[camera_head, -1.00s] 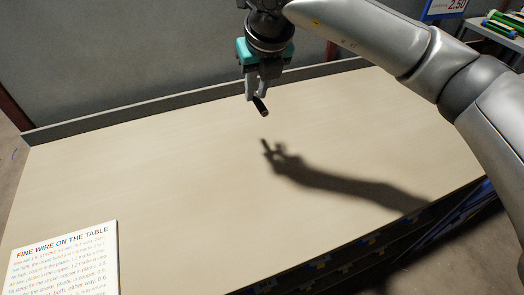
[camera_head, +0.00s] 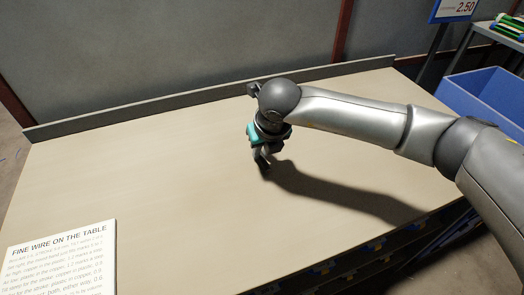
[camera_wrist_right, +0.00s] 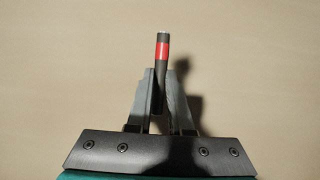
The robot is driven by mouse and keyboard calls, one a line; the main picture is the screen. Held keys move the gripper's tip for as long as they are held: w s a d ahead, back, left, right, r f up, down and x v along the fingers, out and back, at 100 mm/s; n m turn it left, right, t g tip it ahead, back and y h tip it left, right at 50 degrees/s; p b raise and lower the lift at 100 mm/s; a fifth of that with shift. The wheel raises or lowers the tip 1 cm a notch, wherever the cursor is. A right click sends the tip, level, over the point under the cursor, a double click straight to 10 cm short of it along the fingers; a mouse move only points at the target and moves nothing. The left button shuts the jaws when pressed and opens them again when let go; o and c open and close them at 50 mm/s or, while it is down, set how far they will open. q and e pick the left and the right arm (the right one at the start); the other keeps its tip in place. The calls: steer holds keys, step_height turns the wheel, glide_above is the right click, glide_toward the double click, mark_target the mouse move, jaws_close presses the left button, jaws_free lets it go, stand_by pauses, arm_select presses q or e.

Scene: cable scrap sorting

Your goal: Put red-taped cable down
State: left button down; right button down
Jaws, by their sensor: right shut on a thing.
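The red-taped cable (camera_wrist_right: 161,70) is a short dark piece with a red band near its pale tip, seen in the right wrist view. My right gripper (camera_wrist_right: 161,95) is shut on it, with a finger on each side and the banded end sticking out past the fingertips. In the head view my right gripper (camera_head: 263,162) points down low over the bare table (camera_head: 130,180), close to its own shadow. The cable is hard to make out there. I cannot tell whether it touches the table. My left gripper is not in view.
A low grey ledge (camera_head: 180,107) runs along the back edge. A blue bin (camera_head: 490,95) is beyond the right end. The tabletop around my gripper is clear.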

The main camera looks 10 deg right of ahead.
steer(key=shift+f, duration=0.2)
steer(key=c, duration=0.8)
jaws_free()
